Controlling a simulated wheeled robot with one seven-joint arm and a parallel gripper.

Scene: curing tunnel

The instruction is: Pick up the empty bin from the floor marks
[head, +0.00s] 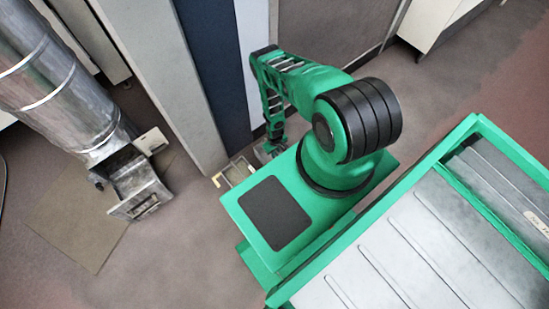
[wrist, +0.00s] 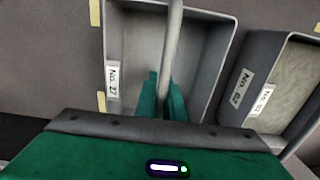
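In the wrist view, a grey bin (wrist: 203,70) labelled "No. 27" lies below my gripper, and what shows of its inside is bare. A round bar handle (wrist: 174,35) runs across its top. My gripper (wrist: 163,78) has its two green fingers on either side of this handle, with no clear gap seen. The near part of the bin is hidden behind my gripper. Yellow floor marks (wrist: 95,12) show along the bin's left side. In the head view my gripper (head: 270,150) is low behind my base, by a partly hidden bin (head: 236,174) with a yellow corner mark.
A second bin (wrist: 237,80) with "No. 02" on a label stands close to the right in the wrist view. In the head view a pale column (head: 160,80) rises just beyond. A metal duct (head: 60,85) stands at left, over a brown floor patch (head: 70,225).

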